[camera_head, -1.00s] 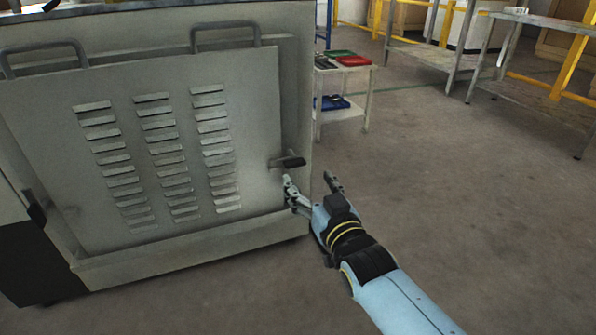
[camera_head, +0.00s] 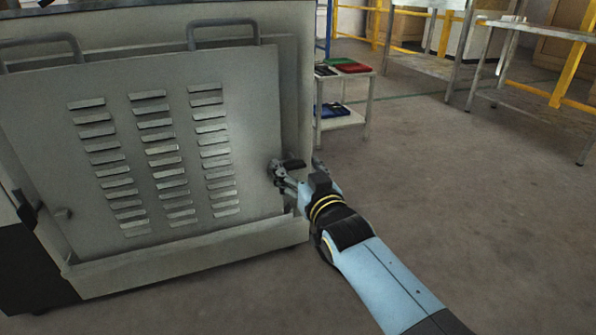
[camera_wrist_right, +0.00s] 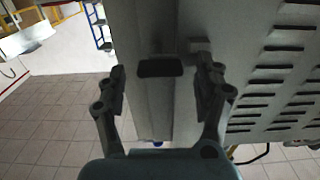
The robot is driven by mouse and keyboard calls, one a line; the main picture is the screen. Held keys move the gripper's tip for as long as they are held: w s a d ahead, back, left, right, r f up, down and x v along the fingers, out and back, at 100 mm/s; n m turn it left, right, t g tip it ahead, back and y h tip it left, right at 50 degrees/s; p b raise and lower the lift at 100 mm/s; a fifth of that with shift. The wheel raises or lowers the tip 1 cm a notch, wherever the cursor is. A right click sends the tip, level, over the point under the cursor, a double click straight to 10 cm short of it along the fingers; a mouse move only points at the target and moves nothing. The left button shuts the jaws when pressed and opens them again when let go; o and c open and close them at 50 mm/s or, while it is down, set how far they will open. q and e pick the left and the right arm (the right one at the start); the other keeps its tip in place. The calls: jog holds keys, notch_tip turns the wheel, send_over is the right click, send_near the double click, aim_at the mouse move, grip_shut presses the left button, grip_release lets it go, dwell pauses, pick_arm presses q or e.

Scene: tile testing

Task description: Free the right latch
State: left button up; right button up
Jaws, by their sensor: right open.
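The right latch (camera_head: 293,163) is a dark handle at the right edge of the grey louvred panel (camera_head: 110,190). In the right wrist view the latch (camera_wrist_right: 160,68) shows as a short dark bar between my fingers. My right gripper (camera_head: 297,167) is open around the latch, one finger on each side. In the right wrist view the gripper (camera_wrist_right: 167,76) shows a gap between each finger and the bar. Whether the fingertips reach past the latch is unclear. My left gripper is not in view.
A dark left latch (camera_head: 25,210) sits at the panel's left edge. Two bar handles, one of them whole (camera_head: 225,24), run along the panel's top. A small cart (camera_head: 345,122) with coloured trays stands behind the cabinet.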

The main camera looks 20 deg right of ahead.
jog(key=shift+c, duration=0.2)
jog(key=c, duration=1.1)
